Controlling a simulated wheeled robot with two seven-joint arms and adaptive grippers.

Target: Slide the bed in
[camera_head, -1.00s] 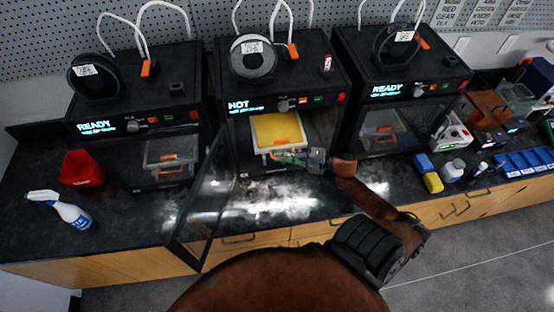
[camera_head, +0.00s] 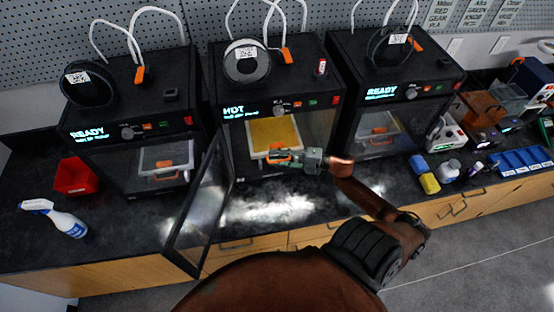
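The bed (camera_head: 274,132) is a yellow plate with a white rim and an orange handle at its front. It sits in the open middle printer (camera_head: 270,82), whose screen reads HOT. My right gripper (camera_head: 280,157) is at the front of the bed, at the orange handle, with its fingers pointing left. Whether the fingers are closed on the handle is too small to tell. The printer's glass door (camera_head: 198,212) stands swung open to the left of the bed. My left gripper is out of view.
Printers with READY screens stand at left (camera_head: 130,90) and right (camera_head: 395,70). A red bin (camera_head: 76,177) and a spray bottle (camera_head: 62,222) are at left. The counter before the middle printer is clear.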

